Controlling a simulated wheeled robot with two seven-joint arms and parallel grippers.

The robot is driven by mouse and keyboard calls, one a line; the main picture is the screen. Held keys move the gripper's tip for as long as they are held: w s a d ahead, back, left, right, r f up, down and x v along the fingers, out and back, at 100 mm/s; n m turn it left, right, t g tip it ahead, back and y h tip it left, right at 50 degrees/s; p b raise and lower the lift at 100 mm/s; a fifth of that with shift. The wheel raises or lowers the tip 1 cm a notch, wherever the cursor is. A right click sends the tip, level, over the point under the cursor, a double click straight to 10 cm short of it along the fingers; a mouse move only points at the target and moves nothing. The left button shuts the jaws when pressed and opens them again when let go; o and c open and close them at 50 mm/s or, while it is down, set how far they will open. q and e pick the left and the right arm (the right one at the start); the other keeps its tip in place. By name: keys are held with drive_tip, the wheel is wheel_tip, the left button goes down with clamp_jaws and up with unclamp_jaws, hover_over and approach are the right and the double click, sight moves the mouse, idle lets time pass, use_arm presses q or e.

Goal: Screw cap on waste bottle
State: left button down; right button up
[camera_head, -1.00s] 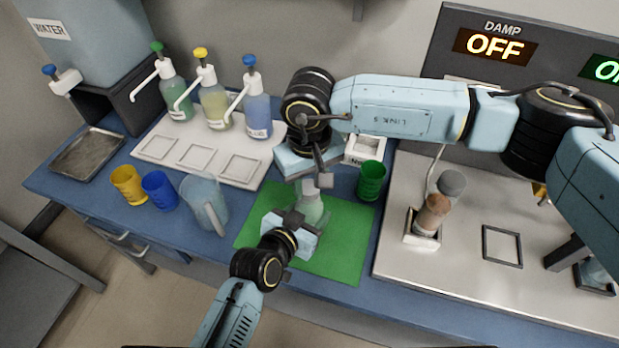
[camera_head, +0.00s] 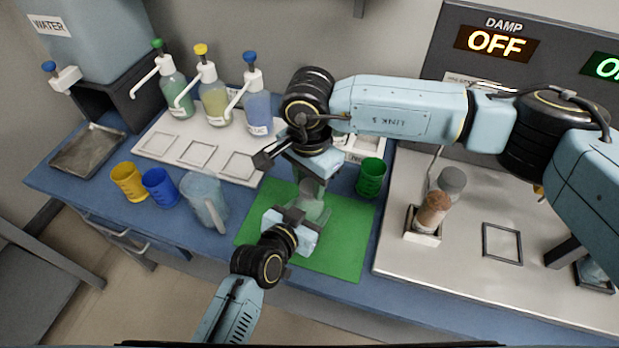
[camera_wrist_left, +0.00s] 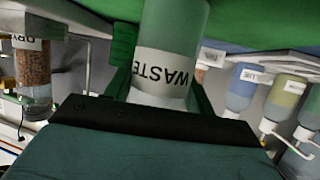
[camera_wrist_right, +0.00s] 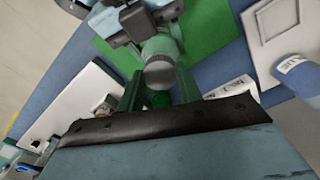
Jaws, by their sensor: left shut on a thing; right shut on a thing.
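The waste bottle (camera_head: 318,212), pale green and see-through, stands upright on the green mat (camera_head: 345,252). Its WASTE label (camera_wrist_left: 163,74) shows upside down in the left wrist view. My left gripper (camera_head: 297,214) is shut on the bottle from the front. My right gripper (camera_head: 310,178) is above the bottle, pointing down. It is shut on the grey round cap, which shows between its green fingers in the right wrist view (camera_wrist_right: 160,73). The cap is at the bottle's mouth, in line with it. How far it is threaded cannot be seen.
A clear jug (camera_head: 203,200), a blue cup (camera_head: 160,188) and a yellow cup (camera_head: 128,181) stand to the left. Pump bottles stand behind on a white tray (camera_head: 197,152). A brown-filled bottle (camera_head: 433,210) stands right.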

drive_tip(key=m, duration=0.9)
drive_tip(key=shift+m, duration=0.4)
drive_tip(key=m, duration=0.5)
drive_tip(key=shift+w+m, duration=0.1)
drive_tip(key=shift+m, duration=0.3)
drive_tip(key=m, duration=0.3)
drive_tip(key=shift+m, duration=0.4)
drive_tip(key=m, duration=0.9)
drive_tip(key=shift+m, duration=0.4)
drive_tip(key=m, duration=0.5)
drive_tip(key=shift+f+m, duration=0.1)
drive_tip(key=shift+m, duration=0.3)
drive_tip(key=m, duration=0.5)
drive_tip(key=o, duration=1)
drive_tip(key=shift+d, duration=0.1)
drive_tip(key=shift+c, duration=0.2)
